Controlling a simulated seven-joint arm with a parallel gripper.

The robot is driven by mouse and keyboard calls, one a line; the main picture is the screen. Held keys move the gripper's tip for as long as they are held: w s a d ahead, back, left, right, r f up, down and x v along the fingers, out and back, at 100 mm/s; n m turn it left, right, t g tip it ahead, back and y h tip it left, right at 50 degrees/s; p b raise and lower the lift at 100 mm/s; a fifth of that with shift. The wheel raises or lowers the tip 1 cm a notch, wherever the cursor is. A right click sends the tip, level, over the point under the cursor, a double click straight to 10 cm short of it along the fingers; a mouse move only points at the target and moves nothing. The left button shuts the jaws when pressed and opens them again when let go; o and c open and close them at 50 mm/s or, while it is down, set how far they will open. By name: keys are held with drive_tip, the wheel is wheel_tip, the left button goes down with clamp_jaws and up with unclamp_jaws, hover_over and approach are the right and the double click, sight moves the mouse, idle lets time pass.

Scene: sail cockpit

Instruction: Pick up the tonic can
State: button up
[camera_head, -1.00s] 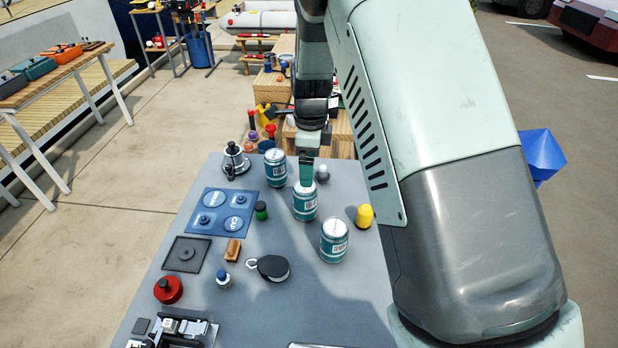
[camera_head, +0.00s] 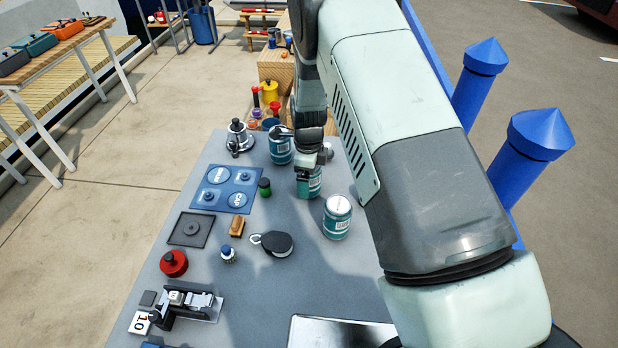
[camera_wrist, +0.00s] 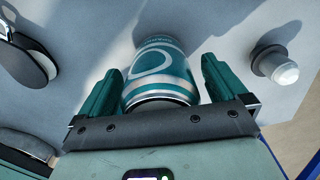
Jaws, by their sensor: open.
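In the wrist view a teal can (camera_wrist: 168,70) sits between the two teal fingers of my open gripper (camera_wrist: 160,72). Small gaps show beside it.
A black pulley (camera_head: 276,243) lies left of the near can. A green-capped piece (camera_head: 264,187) stands left of the middle can. A white-topped fitting (camera_wrist: 280,68) is right of the fingers in the wrist view. A blue tray (camera_head: 222,190) lies further left.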

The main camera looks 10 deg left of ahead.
drive_tip(key=shift+f, duration=0.2)
drive_tip(key=c, duration=1.4)
drive_tip(key=shift+r, duration=0.15)
